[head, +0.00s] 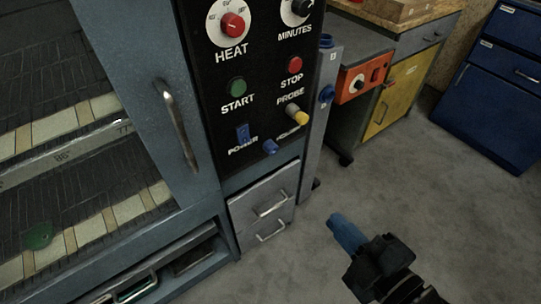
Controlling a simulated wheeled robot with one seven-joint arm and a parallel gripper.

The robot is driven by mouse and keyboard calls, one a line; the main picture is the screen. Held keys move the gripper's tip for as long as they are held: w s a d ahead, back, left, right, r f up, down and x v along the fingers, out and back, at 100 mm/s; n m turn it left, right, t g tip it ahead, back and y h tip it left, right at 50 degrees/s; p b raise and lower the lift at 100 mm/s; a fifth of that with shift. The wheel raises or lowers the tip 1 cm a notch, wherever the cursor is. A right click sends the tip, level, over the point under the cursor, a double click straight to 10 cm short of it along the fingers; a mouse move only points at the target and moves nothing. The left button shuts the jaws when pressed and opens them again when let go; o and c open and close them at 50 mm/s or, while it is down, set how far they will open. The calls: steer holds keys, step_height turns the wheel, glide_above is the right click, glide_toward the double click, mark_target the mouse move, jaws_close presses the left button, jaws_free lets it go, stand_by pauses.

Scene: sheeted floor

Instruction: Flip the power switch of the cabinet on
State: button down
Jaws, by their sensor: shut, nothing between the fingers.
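The cabinet (210,185) is blue-grey and stands at the left, with a black control panel on its front right. The power switch (243,133) is a small blue rocker on the lower left of the panel, above the label POWER. I cannot tell from this view which way it is set. My gripper (338,222) has blue fingers, shut and empty. It is at the lower middle right, in front of the cabinet and apart from it, lower in the picture than the switch.
The panel also has a green START button (236,87), a red STOP button (295,65), a red HEAT knob (233,24) and a yellow-tipped probe plug (297,115). A door handle (176,124) sticks out left of the panel. Grey carpet (440,200) is clear at right.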

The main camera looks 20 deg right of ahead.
steer(key=w+a+f+n+y+b, duration=0.2)
steer(key=w+n, duration=0.6)
steer(key=w, duration=0.4)
steer(key=shift+w+a+b, duration=0.15)
steer(key=shift+a+b, duration=0.45)
steer(key=shift+b, duration=0.3)
steer(key=p, duration=0.3)
glide_toward(245, 143)
steer(key=x, duration=0.5)
steer(key=shift+w, duration=0.2)
steer(key=shift+w+a+f, duration=0.15)
steer(key=shift+w, duration=0.55)
steer(key=shift+f+b, duration=0.1)
steer(key=shift+b, duration=0.25)
